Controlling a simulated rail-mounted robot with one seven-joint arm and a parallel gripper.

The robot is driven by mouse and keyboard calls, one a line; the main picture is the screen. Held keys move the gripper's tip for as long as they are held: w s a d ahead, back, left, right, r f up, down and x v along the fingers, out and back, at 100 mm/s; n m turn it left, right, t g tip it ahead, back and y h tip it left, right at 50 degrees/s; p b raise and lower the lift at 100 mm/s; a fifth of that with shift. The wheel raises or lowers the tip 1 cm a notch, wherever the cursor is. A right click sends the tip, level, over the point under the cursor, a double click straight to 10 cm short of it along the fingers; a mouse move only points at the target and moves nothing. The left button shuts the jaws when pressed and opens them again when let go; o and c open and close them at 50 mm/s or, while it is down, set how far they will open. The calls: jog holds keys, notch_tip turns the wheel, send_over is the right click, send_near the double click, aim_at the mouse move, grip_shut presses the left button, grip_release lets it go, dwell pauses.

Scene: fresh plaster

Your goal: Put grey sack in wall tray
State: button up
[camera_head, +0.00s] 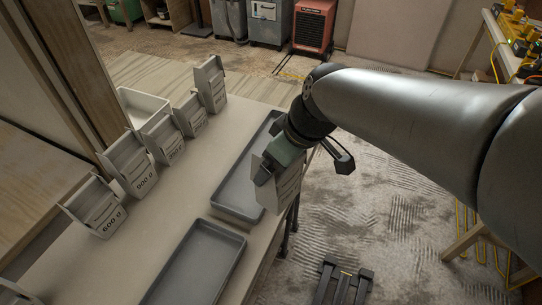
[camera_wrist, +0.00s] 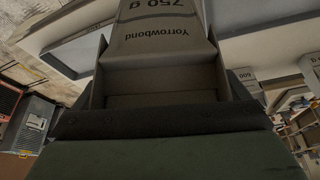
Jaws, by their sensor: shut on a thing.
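My gripper (camera_head: 275,160) is shut on a grey sack (camera_head: 288,190) and holds it above the table's right edge, beside the far grey tray. In the wrist view the held sack (camera_wrist: 165,35) fills the top middle, its print "750 g Yorrowbond" upside down. Two shallow dark grey trays lie on the table: a far one (camera_head: 233,197), partly hidden by my gripper and the sack, and a near one (camera_head: 197,268). Both look empty. A white tray (camera_head: 142,101) stands at the back left behind the sacks. Which tray is the wall tray I cannot tell.
Several other grey sacks stand along the table's left side, among them one marked 600 g (camera_head: 97,208) and one marked 900 g (camera_head: 131,165). A wooden post (camera_head: 70,75) rises at the left. The table (camera_head: 165,210) is clear between sacks and trays.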

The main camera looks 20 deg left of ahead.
aim_at(254, 171)
jog(key=s+a+n, duration=0.1)
jog(key=s, duration=0.1)
jog(key=s+a+n+g, duration=0.1)
jog(key=s+a+n, duration=0.1)
jog(key=shift+s+a+r, duration=0.1)
jog(key=shift+s+a, duration=0.05)
jog(key=shift+s, duration=0.05)
jog(key=w+a+f+p, duration=0.2)
jog(key=w+a+f, duration=0.7)
jog(key=f, duration=0.3)
jog(key=shift+w+f, duration=0.15)
jog(key=shift+f, duration=0.25)
